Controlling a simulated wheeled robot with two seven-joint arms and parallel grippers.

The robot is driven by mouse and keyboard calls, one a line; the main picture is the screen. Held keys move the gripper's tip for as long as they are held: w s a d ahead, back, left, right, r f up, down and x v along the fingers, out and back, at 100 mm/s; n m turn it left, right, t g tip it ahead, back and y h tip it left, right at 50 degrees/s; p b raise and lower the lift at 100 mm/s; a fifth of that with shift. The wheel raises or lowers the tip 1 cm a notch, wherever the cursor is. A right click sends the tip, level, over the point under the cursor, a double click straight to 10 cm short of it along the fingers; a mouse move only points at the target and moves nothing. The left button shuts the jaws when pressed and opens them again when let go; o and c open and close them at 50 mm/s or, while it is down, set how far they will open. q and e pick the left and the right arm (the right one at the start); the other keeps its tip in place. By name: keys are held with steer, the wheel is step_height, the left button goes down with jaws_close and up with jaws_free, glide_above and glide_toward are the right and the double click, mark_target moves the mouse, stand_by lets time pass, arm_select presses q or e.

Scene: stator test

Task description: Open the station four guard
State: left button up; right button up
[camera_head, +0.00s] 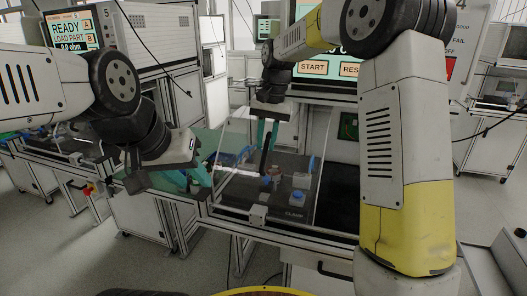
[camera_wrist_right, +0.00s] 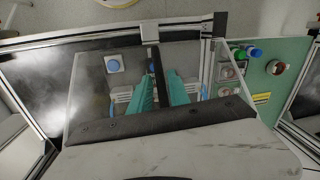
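The station four guard (camera_head: 232,160) is a clear panel in a metal frame, lying closed over a dark fixture bed in the head view. Its clear sheet also shows in the right wrist view (camera_wrist_right: 100,88). A black bar handle (camera_head: 265,152) stands on it. My right gripper (camera_head: 267,134) is above the guard, with teal fingers on either side of the handle. In the right wrist view the handle (camera_wrist_right: 156,66) runs between the open fingers (camera_wrist_right: 162,82), with a gap visible. My left gripper (camera_head: 188,180) is open and empty, left of the guard over a green surface.
A blue button (camera_head: 298,197) and copper part (camera_head: 273,174) sit under or beside the clear panel. A screen with START and RESET (camera_head: 330,68) stands behind. A white block (camera_head: 258,214) is on the front rail. Another station (camera_head: 75,32) is at left.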

mark_target(265, 150)
steer(key=shift+a+f, duration=0.2)
steer(key=shift+f, duration=1.9)
jaws_close()
